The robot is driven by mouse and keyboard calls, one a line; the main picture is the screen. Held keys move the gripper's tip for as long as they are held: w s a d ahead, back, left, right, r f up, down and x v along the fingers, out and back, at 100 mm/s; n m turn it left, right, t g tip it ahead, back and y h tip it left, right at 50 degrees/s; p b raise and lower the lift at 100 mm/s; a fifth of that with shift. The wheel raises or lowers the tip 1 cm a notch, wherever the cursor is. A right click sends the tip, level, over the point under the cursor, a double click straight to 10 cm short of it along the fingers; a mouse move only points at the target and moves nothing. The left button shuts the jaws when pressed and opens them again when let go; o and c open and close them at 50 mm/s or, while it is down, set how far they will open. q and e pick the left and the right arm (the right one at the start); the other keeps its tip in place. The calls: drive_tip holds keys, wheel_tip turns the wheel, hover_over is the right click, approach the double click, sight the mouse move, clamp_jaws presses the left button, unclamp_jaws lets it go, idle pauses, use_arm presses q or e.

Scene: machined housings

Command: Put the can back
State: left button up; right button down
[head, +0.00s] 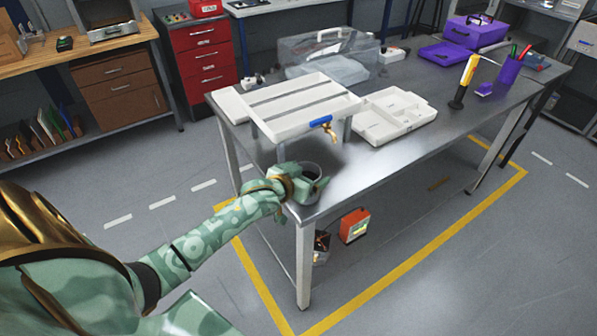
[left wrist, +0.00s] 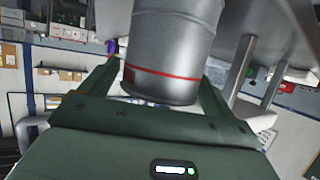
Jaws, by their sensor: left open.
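The can is a grey metal cylinder with a red stripe. In the head view the can (head: 311,171) shows its dark open top at the near corner of the steel table (head: 400,165). My left gripper (head: 302,183) is around it there, with jaws open. In the left wrist view the can (left wrist: 175,45) stands between the two spread fingers, and its striped end is nearest the palm. I cannot tell whether a finger touches it, or whether the can rests on the table. My right gripper is not in view.
A white raised rack (head: 295,105) with a blue-handled brass tap (head: 325,124) stands just behind the can. A white compartment tray (head: 395,115) lies to its right. A yellow-and-black tool (head: 463,80) stands farther right. Bare tabletop lies right of the can. An orange box (head: 354,226) sits below.

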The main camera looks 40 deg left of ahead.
use_arm(q)
drive_tip(key=p+v, duration=0.3)
drive_tip(key=v, duration=0.9)
drive_tip(key=s+f+g, duration=0.3)
drive_tip(key=s+f, duration=0.3)
drive_tip(key=f, duration=0.6)
drive_tip(key=s+f+g, duration=0.3)
drive_tip(key=s+f, duration=0.3)
drive_tip(key=f, duration=0.7)
drive_tip(key=s+d+f+m+g, duration=0.1)
drive_tip(key=s+d+f+g, duration=0.1)
drive_tip(key=s+f, duration=0.3)
drive_tip(key=s+d+f+m+g, duration=0.1)
drive_tip(key=s+f, duration=0.4)
drive_tip(key=s, duration=0.9)
drive_tip(key=s+d+f+m+g, duration=0.1)
drive_tip(key=s+d+f+g, duration=0.2)
drive_tip(key=s, duration=0.7)
wheel_tip(320, 180, down, 2)
drive_tip(key=shift+d+f+m+g, duration=0.3)
drive_tip(key=shift+d+m, duration=0.1)
drive_tip(key=shift+d, duration=0.75)
drive_tip(key=shift+s, duration=0.15)
drive_tip(key=shift+f+b, duration=0.6)
drive_tip(key=shift+f, duration=0.05)
drive_tip(key=shift+s, duration=0.1)
